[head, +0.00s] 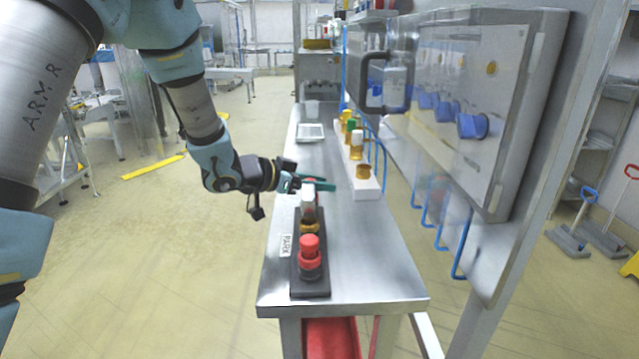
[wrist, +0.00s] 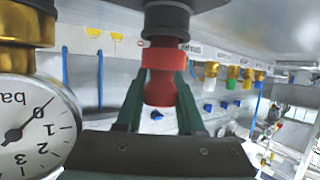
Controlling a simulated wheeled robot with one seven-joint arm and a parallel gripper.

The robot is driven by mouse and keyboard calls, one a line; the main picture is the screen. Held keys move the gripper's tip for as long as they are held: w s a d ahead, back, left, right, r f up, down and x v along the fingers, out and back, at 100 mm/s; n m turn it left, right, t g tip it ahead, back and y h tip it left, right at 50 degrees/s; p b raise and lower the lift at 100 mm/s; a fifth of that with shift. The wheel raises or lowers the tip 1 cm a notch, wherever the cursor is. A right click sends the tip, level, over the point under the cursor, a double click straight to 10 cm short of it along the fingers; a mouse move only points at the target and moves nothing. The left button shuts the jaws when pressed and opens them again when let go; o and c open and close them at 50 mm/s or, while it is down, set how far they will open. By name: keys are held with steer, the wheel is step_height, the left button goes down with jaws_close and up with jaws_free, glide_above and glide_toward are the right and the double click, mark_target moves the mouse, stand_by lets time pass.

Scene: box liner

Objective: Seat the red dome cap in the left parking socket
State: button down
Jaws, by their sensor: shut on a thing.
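My gripper (head: 316,187) is at the far end of the black parking rack (head: 311,288), marked PARK. In the wrist view, which is upside down, its green fingers (wrist: 161,82) are shut on the red dome cap (wrist: 160,88). The cap's narrow end meets a black socket part (wrist: 166,22); I cannot tell how deep it sits. In the head view the held cap is mostly hidden behind the gauge. The gauge (head: 308,203), with a brass base, stands in the middle of the rack; its dial also fills the left of the wrist view (wrist: 35,125). Another red piece (head: 309,250) stands in the nearest position.
A white block (head: 366,185) with several coloured fittings stands along the right of the steel bench. A pale tray (head: 311,131) lies farther back. A panel with a handle (head: 384,80) and blue knobs rises on the right. The bench front is clear.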

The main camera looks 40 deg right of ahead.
steer(key=shift+f, duration=0.4)
steer(key=shift+c, duration=2.2)
jaws_free()
steer(key=b+v, duration=0.2)
steer(key=v, duration=0.9)
steer(key=shift+w, duration=0.1)
